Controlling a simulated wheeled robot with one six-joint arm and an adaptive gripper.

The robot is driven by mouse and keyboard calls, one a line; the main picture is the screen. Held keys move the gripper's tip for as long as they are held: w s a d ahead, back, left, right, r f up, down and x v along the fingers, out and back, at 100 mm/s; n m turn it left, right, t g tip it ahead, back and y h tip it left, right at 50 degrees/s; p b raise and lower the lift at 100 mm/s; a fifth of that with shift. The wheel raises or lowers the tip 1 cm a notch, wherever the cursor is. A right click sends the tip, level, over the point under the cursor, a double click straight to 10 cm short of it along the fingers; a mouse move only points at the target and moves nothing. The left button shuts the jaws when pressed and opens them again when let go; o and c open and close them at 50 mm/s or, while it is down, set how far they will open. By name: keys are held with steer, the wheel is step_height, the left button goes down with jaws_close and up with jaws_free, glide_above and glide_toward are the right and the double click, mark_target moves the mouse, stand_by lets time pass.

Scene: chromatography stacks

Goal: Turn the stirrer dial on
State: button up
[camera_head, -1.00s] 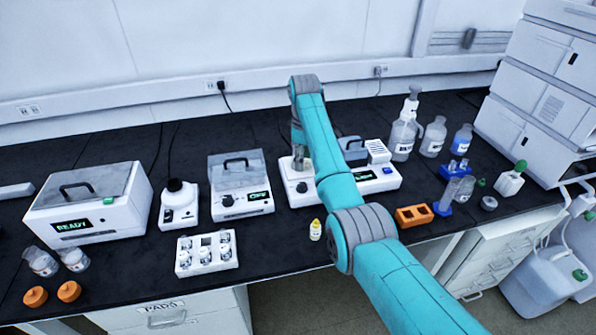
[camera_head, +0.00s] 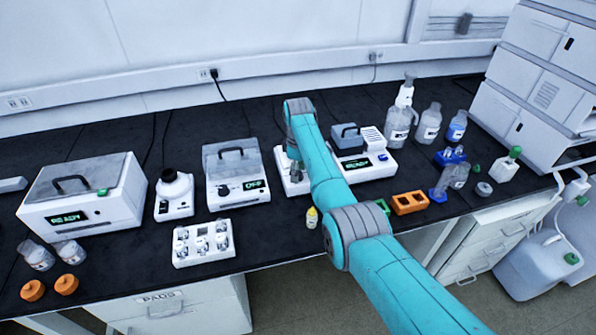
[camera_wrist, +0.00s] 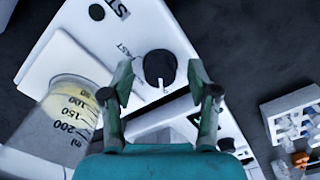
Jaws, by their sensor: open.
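The white stirrer (camera_wrist: 150,25) fills the middle of the wrist view, with "ST" and "FAST" lettering partly visible. Its round black dial (camera_wrist: 160,68) has a white pointer mark. My gripper (camera_wrist: 161,76) is open, with one fingertip on each side of the dial and a visible gap on both sides. I cannot tell how far above the panel the fingertips are. A graduated beaker (camera_wrist: 72,110) with pale yellow contents stands on the stirrer's plate. In the head view the stirrer (camera_head: 283,158) is mostly hidden behind my arm and gripper (camera_head: 293,168).
A white device with a grey lid (camera_head: 232,160) and an OFF display stands left of the stirrer. A device with a READY display (camera_head: 375,168) stands to its right. A small yellow-capped bottle (camera_head: 312,218) and a white vial rack (camera_head: 204,252) are in front.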

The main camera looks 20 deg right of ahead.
jaws_close()
